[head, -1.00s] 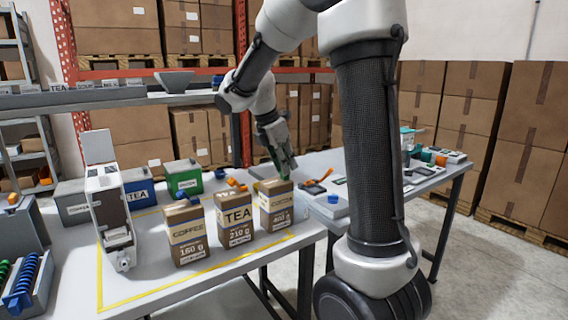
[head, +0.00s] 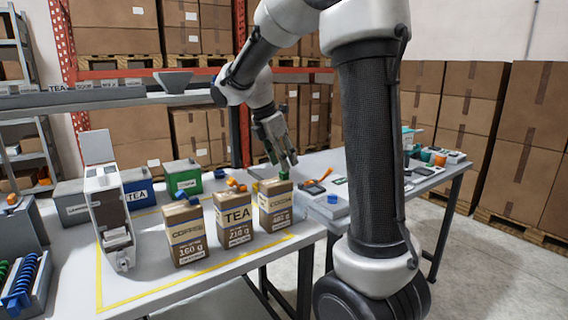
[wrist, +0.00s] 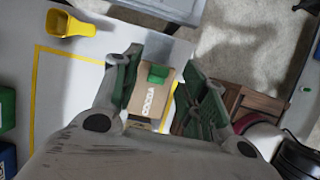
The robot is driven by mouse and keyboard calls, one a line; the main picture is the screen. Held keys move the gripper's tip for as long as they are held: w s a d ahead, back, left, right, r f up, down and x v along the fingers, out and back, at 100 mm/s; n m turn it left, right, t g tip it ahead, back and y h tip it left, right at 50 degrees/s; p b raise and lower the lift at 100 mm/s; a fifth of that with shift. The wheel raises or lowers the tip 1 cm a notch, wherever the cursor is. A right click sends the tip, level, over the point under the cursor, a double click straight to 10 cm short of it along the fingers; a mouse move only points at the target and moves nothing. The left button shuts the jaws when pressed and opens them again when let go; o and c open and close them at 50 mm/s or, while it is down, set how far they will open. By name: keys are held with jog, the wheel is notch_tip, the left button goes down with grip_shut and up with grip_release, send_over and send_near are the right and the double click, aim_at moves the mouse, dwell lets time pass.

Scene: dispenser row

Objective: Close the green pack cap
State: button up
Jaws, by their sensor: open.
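The green cap (head: 283,175) is at the top of the brown cocoa pack (head: 275,207), the rightmost of three packs standing on the table. In the wrist view the green cap (wrist: 158,74) shows at the end of the cocoa pack (wrist: 150,100), between my fingers. I cannot tell whether the cap is fully shut. My gripper (head: 284,163) is open and empty, just above the cap, with its fingers pointing down. In the wrist view my gripper's (wrist: 166,88) two green-padded fingers are spread on either side of the pack.
The tea pack (head: 234,219) and coffee pack (head: 186,234) stand to the left. Behind are a green bin (head: 183,177) and a blue bin (head: 139,193). A white dispenser (head: 108,205) stands at left. A yellow scoop (wrist: 70,23) lies on the table.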

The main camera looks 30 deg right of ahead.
jog(key=v, duration=1)
jog(key=shift+a, duration=0.1)
